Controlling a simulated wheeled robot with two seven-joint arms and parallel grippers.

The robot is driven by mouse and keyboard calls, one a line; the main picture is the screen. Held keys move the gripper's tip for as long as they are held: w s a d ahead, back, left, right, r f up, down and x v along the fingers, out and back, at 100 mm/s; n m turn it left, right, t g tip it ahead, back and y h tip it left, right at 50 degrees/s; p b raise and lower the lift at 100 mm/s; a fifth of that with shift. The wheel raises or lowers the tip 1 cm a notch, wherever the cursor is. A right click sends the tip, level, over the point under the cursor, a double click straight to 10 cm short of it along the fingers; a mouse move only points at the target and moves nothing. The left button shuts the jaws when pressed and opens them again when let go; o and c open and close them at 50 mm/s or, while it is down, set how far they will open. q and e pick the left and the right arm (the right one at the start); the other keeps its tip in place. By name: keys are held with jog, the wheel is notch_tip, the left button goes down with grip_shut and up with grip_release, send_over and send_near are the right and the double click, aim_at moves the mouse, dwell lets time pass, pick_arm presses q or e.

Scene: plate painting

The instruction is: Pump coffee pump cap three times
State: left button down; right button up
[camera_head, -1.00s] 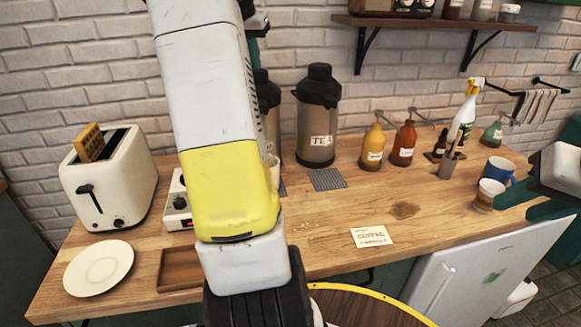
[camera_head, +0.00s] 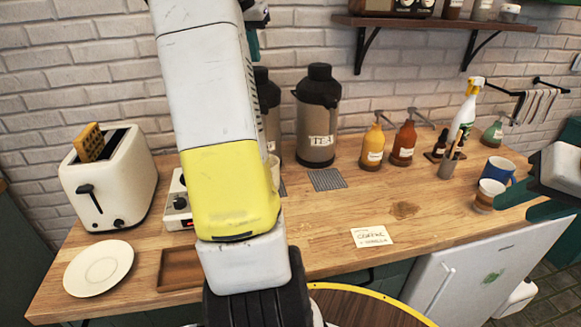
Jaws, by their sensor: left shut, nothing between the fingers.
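A dark pump dispenser (camera_head: 270,105) stands at the back, partly hidden behind my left arm, so its label cannot be read. Its black cap (camera_head: 263,78) shows at the arm's right edge. A second brown dispenser labelled TEA (camera_head: 317,112) stands upright to its right, with a black cap. My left gripper (camera_head: 254,45) is mostly hidden behind my arm; only a teal bit shows, above the partly hidden dispenser. I cannot tell whether it touches the cap. My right gripper (camera_head: 533,203) is at the right edge, its teal fingers apart and empty, near a cup.
A toaster (camera_head: 120,190) with a waffle, a white plate (camera_head: 98,268) and a brown tray (camera_head: 182,268) are at left. Syrup bottles (camera_head: 373,147), a spray bottle (camera_head: 464,118), a blue mug (camera_head: 497,170) and a cup (camera_head: 487,196) are at right. A note card (camera_head: 371,237) lies in front.

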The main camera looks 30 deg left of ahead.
pick_arm(q)
notch_tip(320, 180, up, 6)
jog(key=shift+f, duration=0.1)
dwell(0.4)
dwell(0.4)
jog(key=s+d+f, duration=0.1)
jog(key=s+d, duration=0.2)
jog(key=d, duration=0.3)
jog(key=s+d+f+m+t+h, duration=0.1)
jog(key=s+d, duration=0.1)
jog(key=d, duration=0.5)
jog(key=s+d+f, duration=0.1)
jog(key=s+d, duration=0.2)
jog(key=d, duration=0.3)
jog(key=s+d+f+m+h, duration=0.1)
jog(key=s+d+f+h, duration=0.1)
jog(key=s+d+f, duration=1.1)
jog(key=shift+s+d+f+m+t, duration=0.3)
jog(key=shift+s+d, duration=0.4)
jog(key=shift+s, duration=0.5)
